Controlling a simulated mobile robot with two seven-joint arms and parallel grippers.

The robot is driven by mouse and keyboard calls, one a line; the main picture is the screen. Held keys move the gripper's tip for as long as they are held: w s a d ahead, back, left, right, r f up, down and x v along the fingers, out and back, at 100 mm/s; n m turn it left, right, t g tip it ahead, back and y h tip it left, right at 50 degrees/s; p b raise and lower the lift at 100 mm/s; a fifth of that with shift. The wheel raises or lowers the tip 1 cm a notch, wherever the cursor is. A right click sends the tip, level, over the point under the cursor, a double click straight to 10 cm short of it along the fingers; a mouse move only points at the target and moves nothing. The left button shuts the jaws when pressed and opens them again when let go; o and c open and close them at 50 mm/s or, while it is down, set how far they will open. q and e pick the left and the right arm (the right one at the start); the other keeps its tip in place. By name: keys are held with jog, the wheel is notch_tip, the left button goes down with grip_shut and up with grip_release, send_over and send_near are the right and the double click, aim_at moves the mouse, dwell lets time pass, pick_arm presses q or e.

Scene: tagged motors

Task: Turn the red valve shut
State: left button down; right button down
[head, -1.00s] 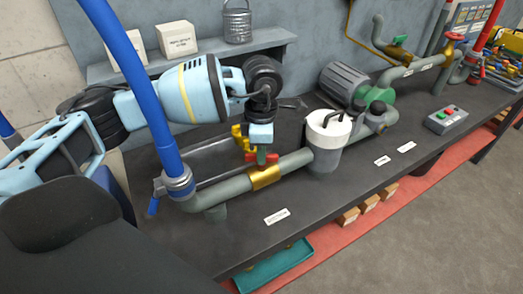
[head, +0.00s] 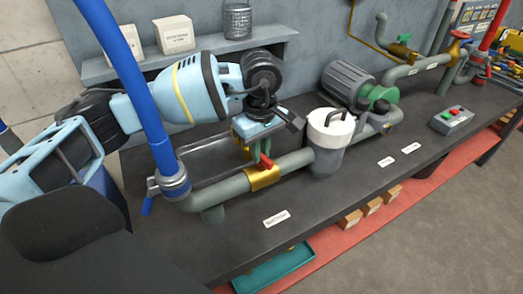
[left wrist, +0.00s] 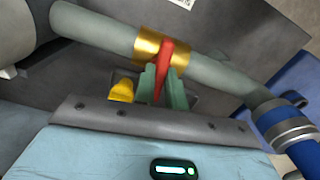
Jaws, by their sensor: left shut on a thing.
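The red valve handle (head: 265,163) sits on a brass valve body (head: 262,178) on the grey pipe, near the left of the bench. My left gripper (head: 256,158) reaches down from above and is shut on the red handle. In the left wrist view the red handle (left wrist: 164,62) stands between the green fingertips (left wrist: 162,88), in front of the brass body (left wrist: 160,45). The handle points roughly across the pipe. The fingers hide part of it. My right gripper is out of view.
A blue hose (head: 128,85) joins the pipe's left end. A white-lidded strainer (head: 330,128) and a grey-green motor (head: 350,85) stand right of the valve. Something yellow (left wrist: 121,90) lies close beside the fingers. The bench front (head: 335,205) is mostly clear.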

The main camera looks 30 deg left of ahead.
pick_arm(q)
jog(key=shift+m, duration=1)
jog(key=c, duration=1.5)
grip_release()
jog(key=shift+o, duration=0.2)
jog(key=shift+r+b, duration=0.3)
jog(key=shift+r, duration=3.65)
jog(key=shift+f, duration=0.1)
